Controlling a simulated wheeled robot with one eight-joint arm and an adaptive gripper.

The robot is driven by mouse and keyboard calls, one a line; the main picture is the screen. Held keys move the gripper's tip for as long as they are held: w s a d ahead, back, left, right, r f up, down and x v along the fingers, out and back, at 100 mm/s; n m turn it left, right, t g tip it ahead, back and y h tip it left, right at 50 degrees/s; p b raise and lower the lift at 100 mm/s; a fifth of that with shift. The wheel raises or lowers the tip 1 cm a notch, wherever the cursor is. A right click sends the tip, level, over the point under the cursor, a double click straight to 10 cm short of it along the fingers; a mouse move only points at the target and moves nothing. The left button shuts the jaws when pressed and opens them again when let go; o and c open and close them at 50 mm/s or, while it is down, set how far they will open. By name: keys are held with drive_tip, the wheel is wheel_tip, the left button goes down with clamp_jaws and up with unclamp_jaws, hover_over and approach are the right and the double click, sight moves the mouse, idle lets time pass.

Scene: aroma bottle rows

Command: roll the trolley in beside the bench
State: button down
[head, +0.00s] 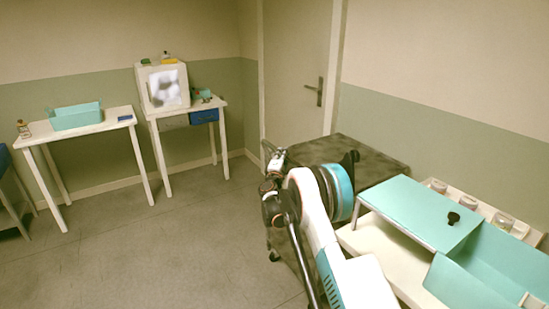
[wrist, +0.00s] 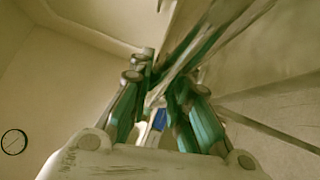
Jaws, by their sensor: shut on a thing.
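The trolley (head: 385,165) has a dark, flat top and stands behind my arm, close to the right wall. My arm covers part of it. My gripper (head: 271,158) is at its left edge; the fingers are small in the head view. In the wrist view my gripper (wrist: 165,98) has its teal-sided fingers closed around a pale bar, which looks like the trolley's handle. A white bench (head: 375,245) with a teal raised shelf (head: 415,210) is in the right foreground, close to the trolley's near side. Any gap between them is hidden.
Several clear bottles (head: 503,221) line the bench's back strip. A black knob (head: 453,218) is on the shelf. A white table (head: 85,130) with a teal bin (head: 75,116) and another white table (head: 165,113) with a light box (head: 163,87) stand at the far left. Floor between is clear.

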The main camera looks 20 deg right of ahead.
drive_tip(key=shift+d, duration=0.2)
drive_tip(key=c, duration=1.5)
unclamp_jaws()
drive_tip(key=shift+d, duration=0.2)
drive_tip(key=shift+a, duration=0.1)
drive_tip(key=shift+s+a, duration=0.1)
drive_tip(key=shift+a, duration=0.1)
drive_tip(key=v, duration=1.1)
drive_tip(key=shift+s+a, duration=0.15)
drive_tip(key=shift+s, duration=0.15)
